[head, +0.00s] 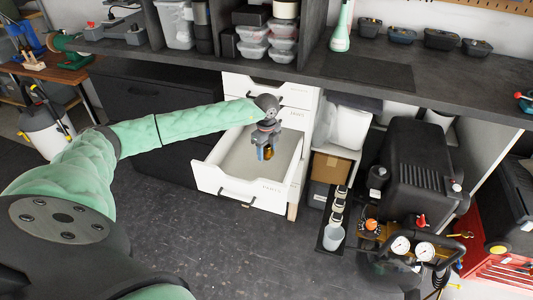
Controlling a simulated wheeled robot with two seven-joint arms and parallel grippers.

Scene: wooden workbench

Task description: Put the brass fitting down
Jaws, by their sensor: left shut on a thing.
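My left arm reaches in from the left, and my left gripper (266,150) points down inside an open white drawer (240,188). The gripper is shut on the brass fitting (268,153), a small golden-brown piece at the fingertips. The fitting is over the drawer's inner floor; I cannot tell whether it touches the floor. The rest of the visible drawer floor looks empty. My right gripper is not in view.
Closed white drawers (268,91) sit above the open one, under the dark workbench top (370,72). A black air compressor (415,170) with gauges stands to the right. A cardboard box (330,167) sits beside the drawers. Dark floor (215,250) is clear in front.

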